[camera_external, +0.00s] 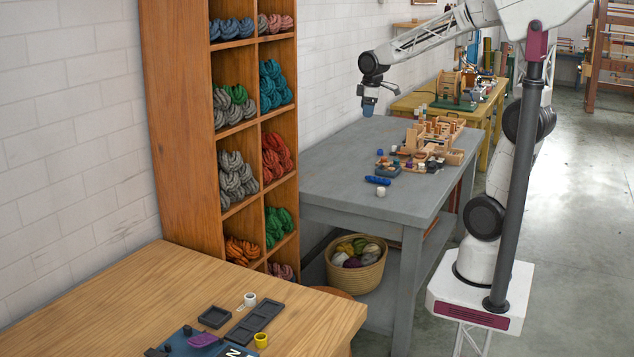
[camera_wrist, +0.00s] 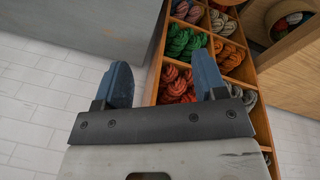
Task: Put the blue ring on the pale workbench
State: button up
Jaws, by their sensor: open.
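My gripper (camera_external: 368,108) hangs high over the far left part of the grey table (camera_external: 335,165), apart from everything on it. In the wrist view its two blue fingers (camera_wrist: 165,82) stand wide apart with nothing held between them. A small blue piece (camera_external: 380,152) sits among wooden parts on the grey table; it is too small to tell whether it is a ring. A blue elongated piece (camera_external: 378,180) lies nearer. The light wooden bench (camera_external: 130,290), perhaps the pale workbench, stands in the foreground. No blue ring shows clearly.
A wooden cubby shelf (camera_external: 170,110) of wool skeins stands between bench and grey table; it also fills much of the wrist view (camera_wrist: 240,70). The bench holds dark trays (camera_external: 255,325), a white cup (camera_external: 250,299) and a yellow cup (camera_external: 261,340). Its left part is clear.

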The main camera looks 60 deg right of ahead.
jog(key=w+d+f+n, duration=0.3)
jog(key=w+d, duration=0.7)
jog(key=d, duration=0.2)
jog(key=n+g, duration=0.2)
jog(key=n, duration=0.7)
send_over(379, 155)
notch_tip(379, 155, down, 26)
jog(key=shift+d+r, duration=0.15)
jog(key=shift+d, duration=0.2)
jog(key=shift+d+f, duration=0.1)
jog(key=shift+f, duration=1.3)
